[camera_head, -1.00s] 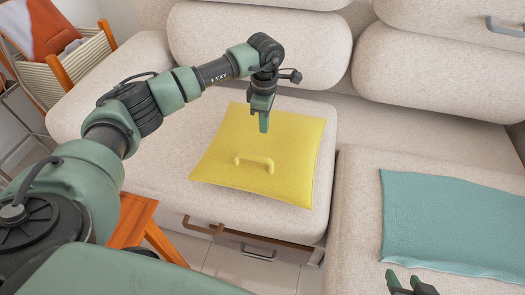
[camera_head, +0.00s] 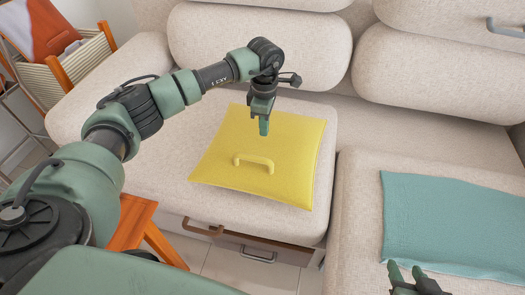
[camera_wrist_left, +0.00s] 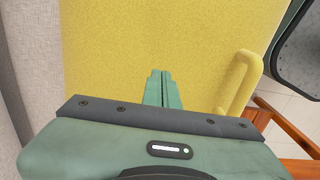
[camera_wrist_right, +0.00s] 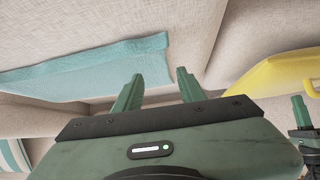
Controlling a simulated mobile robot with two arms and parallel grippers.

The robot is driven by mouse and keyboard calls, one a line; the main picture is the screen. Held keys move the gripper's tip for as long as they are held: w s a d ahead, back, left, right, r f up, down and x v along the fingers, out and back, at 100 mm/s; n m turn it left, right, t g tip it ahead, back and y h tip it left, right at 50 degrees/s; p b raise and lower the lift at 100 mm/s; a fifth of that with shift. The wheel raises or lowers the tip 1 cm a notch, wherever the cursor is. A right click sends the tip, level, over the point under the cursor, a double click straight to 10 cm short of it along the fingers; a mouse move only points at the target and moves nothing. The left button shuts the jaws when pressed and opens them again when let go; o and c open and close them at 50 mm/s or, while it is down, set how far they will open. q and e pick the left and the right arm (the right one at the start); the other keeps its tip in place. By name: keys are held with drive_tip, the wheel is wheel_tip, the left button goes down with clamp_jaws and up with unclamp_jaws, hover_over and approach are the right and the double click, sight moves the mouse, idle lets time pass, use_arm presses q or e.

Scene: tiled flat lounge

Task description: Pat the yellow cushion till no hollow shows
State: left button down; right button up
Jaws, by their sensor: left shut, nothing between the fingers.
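The yellow cushion (camera_head: 285,160) lies flat on the left sofa seat, with a yellow handle (camera_head: 254,161) on its top. It fills much of the left wrist view (camera_wrist_left: 210,45); no clear hollow shows on the visible surface there. My left gripper (camera_head: 264,127) is shut and empty, pointing down over the cushion's back half. Its closed fingers also show in the left wrist view (camera_wrist_left: 158,88). I cannot tell whether the fingertips touch the cushion.
Pale backrest cushions (camera_head: 260,48) stand behind. A drawer with a handle (camera_head: 259,254) sits under the left seat. An orange wooden stool (camera_head: 135,230) stands at the front left, and a basket (camera_head: 70,70) at the far left.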

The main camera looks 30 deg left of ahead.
use_arm(q)
drive_tip(key=shift+r+p, duration=0.65)
drive_tip(key=shift+r, duration=0.35)
use_arm(e)
drive_tip(key=shift+s+d+f+g+h, duration=0.15)
drive_tip(key=shift+s+d+f+g, duration=0.4)
drive_tip(key=shift+s, duration=0.55)
drive_tip(key=shift+s+d+f+g+h, duration=0.25)
drive_tip(key=shift+s+f+g, duration=0.45)
drive_tip(key=shift+s, duration=0.45)
drive_tip(key=shift+s+d+f+g+h, duration=0.1)
drive_tip(key=shift+s+d+f+g, duration=0.4)
drive_tip(key=shift+s, duration=0.6)
drive_tip(key=shift+a, duration=0.1)
drive_tip(key=shift+w, duration=0.1)
